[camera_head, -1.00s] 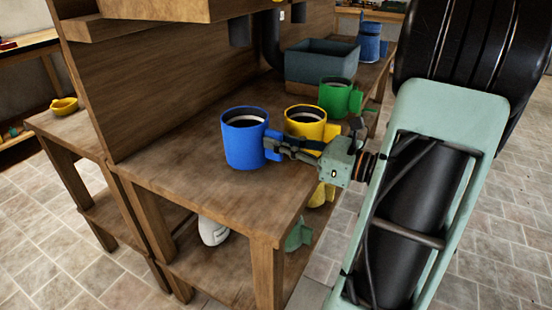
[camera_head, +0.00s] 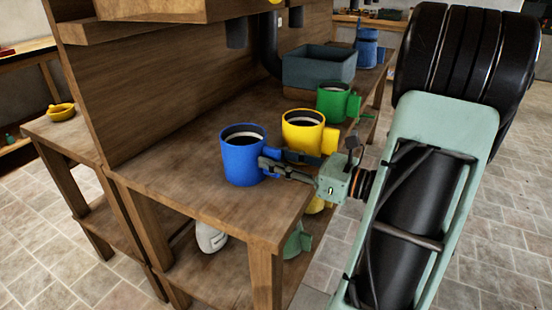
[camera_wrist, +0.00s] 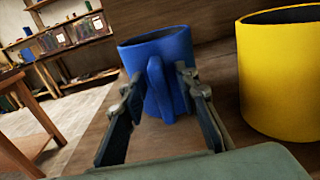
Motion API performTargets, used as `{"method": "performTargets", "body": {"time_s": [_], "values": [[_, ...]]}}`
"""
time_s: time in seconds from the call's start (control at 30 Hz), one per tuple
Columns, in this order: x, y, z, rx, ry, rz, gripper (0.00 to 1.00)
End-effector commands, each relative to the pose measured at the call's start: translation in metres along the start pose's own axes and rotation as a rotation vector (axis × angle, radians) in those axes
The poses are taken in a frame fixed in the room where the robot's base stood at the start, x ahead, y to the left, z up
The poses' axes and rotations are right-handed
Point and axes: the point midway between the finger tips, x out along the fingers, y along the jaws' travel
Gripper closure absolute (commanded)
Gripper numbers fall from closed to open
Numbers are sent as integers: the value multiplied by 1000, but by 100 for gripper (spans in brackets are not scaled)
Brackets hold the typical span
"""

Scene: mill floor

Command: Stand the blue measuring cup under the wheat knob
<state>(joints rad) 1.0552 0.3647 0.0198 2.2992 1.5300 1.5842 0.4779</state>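The blue measuring cup (camera_head: 240,160) stands upright on the wooden bench (camera_head: 180,180), near its front end, with dark contents. Its handle points toward my gripper. My gripper (camera_head: 267,165) reaches in from the right at the handle. In the wrist view the blue cup (camera_wrist: 178,62) is at the centre, and the fingers of my gripper (camera_wrist: 160,88) stand apart on either side of its handle, with gaps visible. Two dark spouts hang above the bench, one at left (camera_head: 236,35) and one further back (camera_head: 296,16). A small yellow piece (camera_head: 276,2) is cut off at the top edge; I cannot tell whether it is the wheat knob.
A yellow cup (camera_head: 302,132) stands close behind the blue one, and a green cup (camera_head: 332,102) beyond it. A grey-blue bin (camera_head: 318,72) and a blue container (camera_head: 366,47) are further back. The bench top left of the cups is clear.

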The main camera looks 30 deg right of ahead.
Motion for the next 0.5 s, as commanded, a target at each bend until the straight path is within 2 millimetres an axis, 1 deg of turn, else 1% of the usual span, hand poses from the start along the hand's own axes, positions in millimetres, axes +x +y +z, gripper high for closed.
{"method": "performTargets", "body": {"time_s": [0.1, 0.17, 0.27, 0.5], "values": [[0, 0, 5, -2, 0, 0, 72], [-6, -1, 4, 0, 1, -3, 72], [-23, -1, 5, 2, 0, -5, 72], [-75, -1, 5, 1, 0, -5, 72]]}}
